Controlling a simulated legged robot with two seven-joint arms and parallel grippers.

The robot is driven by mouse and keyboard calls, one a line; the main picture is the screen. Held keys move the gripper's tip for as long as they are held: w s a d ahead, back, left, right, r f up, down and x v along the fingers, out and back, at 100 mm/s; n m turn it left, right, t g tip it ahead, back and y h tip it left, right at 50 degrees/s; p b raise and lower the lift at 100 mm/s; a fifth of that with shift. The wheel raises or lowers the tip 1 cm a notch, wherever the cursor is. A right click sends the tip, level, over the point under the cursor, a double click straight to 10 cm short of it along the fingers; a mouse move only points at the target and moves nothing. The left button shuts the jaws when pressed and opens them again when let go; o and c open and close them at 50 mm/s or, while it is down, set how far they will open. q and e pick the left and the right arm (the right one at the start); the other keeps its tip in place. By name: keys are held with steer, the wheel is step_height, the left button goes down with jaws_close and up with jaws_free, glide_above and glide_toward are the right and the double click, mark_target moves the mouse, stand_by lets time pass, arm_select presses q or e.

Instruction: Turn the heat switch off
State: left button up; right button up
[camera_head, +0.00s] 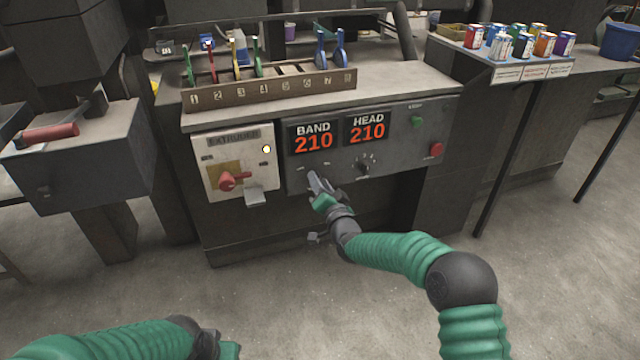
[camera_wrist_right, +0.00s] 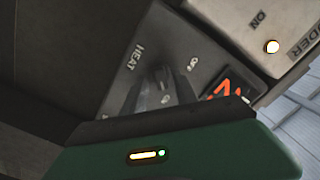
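The heat switch sits on the dark grey control panel (camera_head: 400,150). In the wrist view its HEAT label (camera_wrist_right: 138,57) shows, with an OFF mark (camera_wrist_right: 193,65) beside it. A blurred grey shape (camera_wrist_right: 152,90) lies between these marks, partly behind the dark edge of my right gripper. I cannot make out the switch's exact angle. My right gripper (camera_head: 317,184) is at the panel's lower left, below the BAND display, and covers the switch in the head view. Its finger gap does not show clearly. My left gripper (camera_head: 218,345) is low at the bottom edge, away from the panel.
The cream EXTRUDER box (camera_head: 210,150) with a red handle (camera_head: 230,180) and a lit white lamp (camera_head: 267,149) adjoins on the left. A round knob (camera_head: 365,164) is right of my gripper. A green button (camera_head: 417,122) and red button (camera_head: 437,150) are farther right.

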steer(key=shift+w+r, duration=0.1)
steer(key=shift+r, duration=0.25)
steer(key=shift+c, duration=0.8)
steer(key=shift+w+a+f, duration=0.15)
steer(key=shift+a+f, duration=0.05)
steer(key=shift+f, duration=0.1)
jaws_close()
